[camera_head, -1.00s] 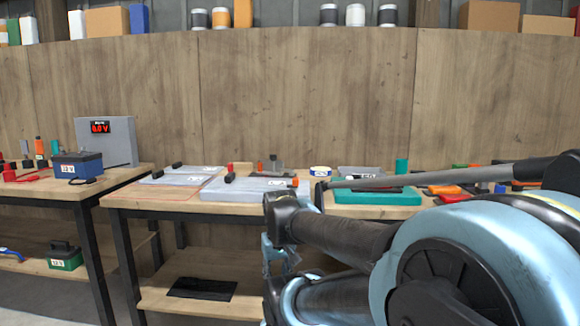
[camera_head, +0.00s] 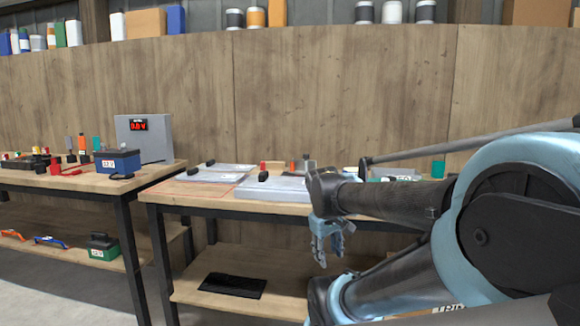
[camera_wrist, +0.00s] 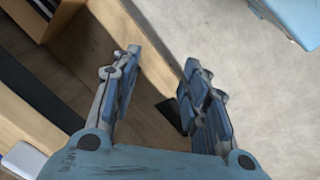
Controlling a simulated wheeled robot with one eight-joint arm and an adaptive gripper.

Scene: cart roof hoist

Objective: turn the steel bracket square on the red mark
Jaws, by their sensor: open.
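My gripper (camera_head: 322,258) hangs low in front of the middle workbench (camera_head: 280,208), its fingers pointing down. In the wrist view my gripper (camera_wrist: 162,60) is open with nothing between its fingers. Thin red lines show on the left part of the bench top, beside pale flat panels (camera_head: 222,173). I cannot make out the steel bracket for certain; small grey and orange upright pieces (camera_head: 303,164) stand at the back of the bench, too small to identify. My arm hides the bench's right part.
A left bench holds a blue battery box (camera_head: 117,163) and a grey meter box (camera_head: 145,138) with a red display. A black flat panel (camera_head: 232,285) lies on the middle bench's lower shelf. A green box (camera_head: 103,246) sits on the left shelf. Floor shows between the benches.

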